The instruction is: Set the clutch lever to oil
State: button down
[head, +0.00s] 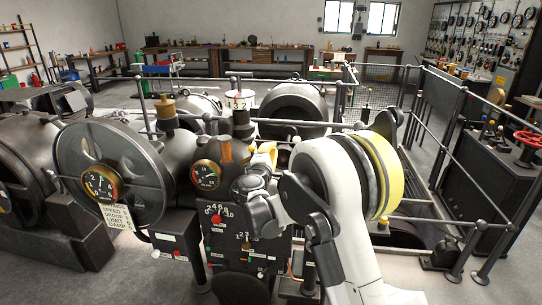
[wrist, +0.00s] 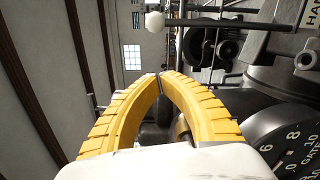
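I cannot pick out a clutch lever or an "oil" mark for sure; the small labels are too small to read. The dark machine front (head: 270,250) has a numbered plate with a red knob (head: 217,219) and a smaller dial (head: 244,240). My gripper (head: 264,158) is partly hidden beside my wrist, above this front and right of a round gauge (head: 206,175). In the wrist view my yellow fingers (wrist: 161,77) curve together, and their tips meet or nearly meet. I see nothing clearly held; dark parts show behind them.
A black dial marked "GATE" (wrist: 290,140) is close at right. Railings (head: 440,150) and a large wheel (head: 105,170) flank the machine.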

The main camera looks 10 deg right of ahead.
aim_at(294, 141)
jog(key=w+d+b, duration=0.1)
jog(key=w+d, duration=0.2)
jog(key=d, duration=0.2)
jog(key=shift+w+d+r, duration=0.15)
jog(key=shift+d+r, duration=0.1)
jog(key=shift+r, duration=0.15)
jog(key=shift+d, duration=0.1)
jog(key=shift+s+d+r+m, duration=0.1)
jog(key=shift+s+d+m, duration=0.2)
jog(key=shift+d, duration=0.35)
jog(key=shift+s+d+r+m, duration=0.1)
jog(key=shift+s+d+m, duration=0.1)
jog(key=shift+d+m, duration=0.35)
jog(key=s+d+f+m+b, duration=0.1)
jog(key=s+d+f+m, duration=0.1)
jog(key=d, duration=0.4)
jog(key=s+d+f+m+b, duration=0.2)
jog(key=d+m, duration=0.2)
jog(key=d, duration=0.3)
jog(key=shift+s+d+m+g, duration=0.2)
jog(key=shift+s+m+g, duration=0.1)
jog(key=shift+s+m, duration=0.1)
